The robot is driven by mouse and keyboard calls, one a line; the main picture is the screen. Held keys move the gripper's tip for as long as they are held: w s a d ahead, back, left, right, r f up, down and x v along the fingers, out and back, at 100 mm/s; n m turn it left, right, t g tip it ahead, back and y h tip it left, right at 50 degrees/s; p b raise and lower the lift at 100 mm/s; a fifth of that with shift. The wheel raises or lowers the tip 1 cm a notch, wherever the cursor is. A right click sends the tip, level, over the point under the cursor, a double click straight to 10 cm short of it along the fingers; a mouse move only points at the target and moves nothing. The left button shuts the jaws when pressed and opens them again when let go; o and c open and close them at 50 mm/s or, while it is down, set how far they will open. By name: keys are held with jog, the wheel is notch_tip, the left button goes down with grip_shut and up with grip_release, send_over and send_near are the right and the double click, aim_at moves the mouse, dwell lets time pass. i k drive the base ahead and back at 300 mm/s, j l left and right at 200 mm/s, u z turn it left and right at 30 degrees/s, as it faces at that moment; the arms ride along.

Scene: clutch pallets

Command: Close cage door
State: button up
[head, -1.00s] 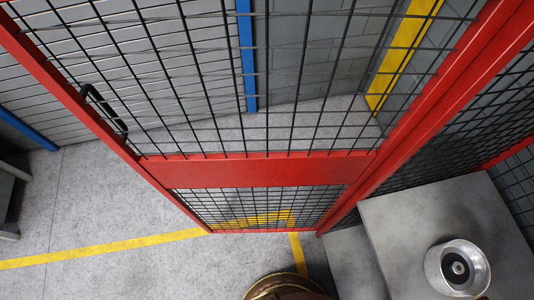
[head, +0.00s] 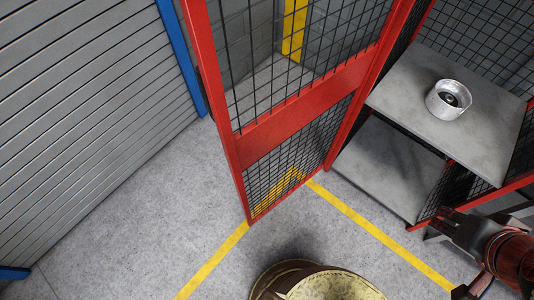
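The cage door (head: 300,118) is a tall red frame with black wire mesh and a solid red band across it. It stands open in the middle of the head view, swung out from the cage at the right. Its free edge is the red upright on the left, and its lower corner is over the yellow floor line. Its top runs out of the picture, and I do not see its handle. A dark reddish part of my arm shows at the lower right, apart from the door.
Inside the cage, a grey shelf (head: 470,135) holds a silver round metal part (head: 448,100). A grey slatted wall (head: 80,110) with a blue post (head: 181,55) stands at the left. The grey floor (head: 140,235) left of the door is clear. A yellow line (head: 385,238) crosses the floor.

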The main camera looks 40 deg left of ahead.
aim_at(243, 149)
jog(key=k+j+z, duration=0.2)
jog(key=k+j, duration=0.25)
jog(key=j, duration=0.2)
jog(key=k+j+z, duration=0.15)
jog(key=k+j, duration=0.4)
jog(key=i+j+z, duration=0.1)
jog(key=j, duration=0.85)
jog(key=i+j+z, duration=0.15)
jog(key=j, duration=0.8)
jog(key=k+l+u, duration=0.3)
jog(key=u, duration=0.2)
jog(key=l, duration=0.1)
